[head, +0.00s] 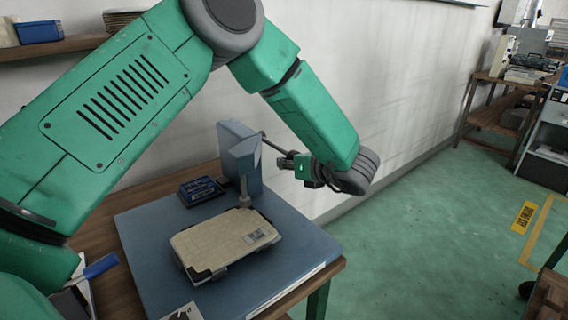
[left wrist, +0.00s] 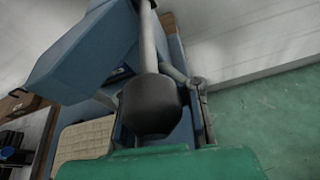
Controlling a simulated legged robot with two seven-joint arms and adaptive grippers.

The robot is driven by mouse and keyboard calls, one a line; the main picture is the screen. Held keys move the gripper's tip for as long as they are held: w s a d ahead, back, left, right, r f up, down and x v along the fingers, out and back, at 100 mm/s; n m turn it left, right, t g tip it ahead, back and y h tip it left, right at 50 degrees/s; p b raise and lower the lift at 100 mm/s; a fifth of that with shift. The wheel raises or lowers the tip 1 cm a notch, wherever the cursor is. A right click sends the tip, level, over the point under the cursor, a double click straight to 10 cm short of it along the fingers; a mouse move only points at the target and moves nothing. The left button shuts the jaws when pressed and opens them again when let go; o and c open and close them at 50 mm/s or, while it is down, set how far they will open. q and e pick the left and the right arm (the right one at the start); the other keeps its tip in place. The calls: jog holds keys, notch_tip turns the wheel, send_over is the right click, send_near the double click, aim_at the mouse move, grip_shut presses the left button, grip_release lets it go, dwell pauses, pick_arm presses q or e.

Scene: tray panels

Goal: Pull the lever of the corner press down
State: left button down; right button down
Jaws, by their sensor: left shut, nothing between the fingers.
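The corner press (head: 238,150) is a blue-grey column with an overhanging head, standing at the back of the blue work mat (head: 150,235). Its lever (head: 272,144) sticks out to the right of the head. In the left wrist view the lever's grey rod (left wrist: 148,40) ends in a large dark knob (left wrist: 150,105), close to the camera. My left gripper (head: 284,162) is shut and empty, right of the press by the lever's end. In the wrist view its fingers (left wrist: 197,85) are beside the knob; I cannot tell whether they touch. My right gripper is out of view.
A beige tray panel (head: 215,240) lies on the mat under the press's plunger. A dark box with blue parts (head: 200,190) stands behind it. A blue-handled tool (head: 100,266) lies left. The wall is close behind; open floor lies right.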

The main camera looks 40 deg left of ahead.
pick_arm(q)
jog(key=c, duration=2.3)
grip_release()
jog(key=shift+w+d+r, duration=0.1)
jog(key=shift+w+d, duration=0.05)
jog(key=shift+w, duration=0.05)
jog(key=o, duration=0.7)
jog(key=shift+o, duration=0.8)
jog(key=shift+w+d, duration=0.1)
jog(key=shift+w, duration=0.05)
jog(key=v, duration=1.2)
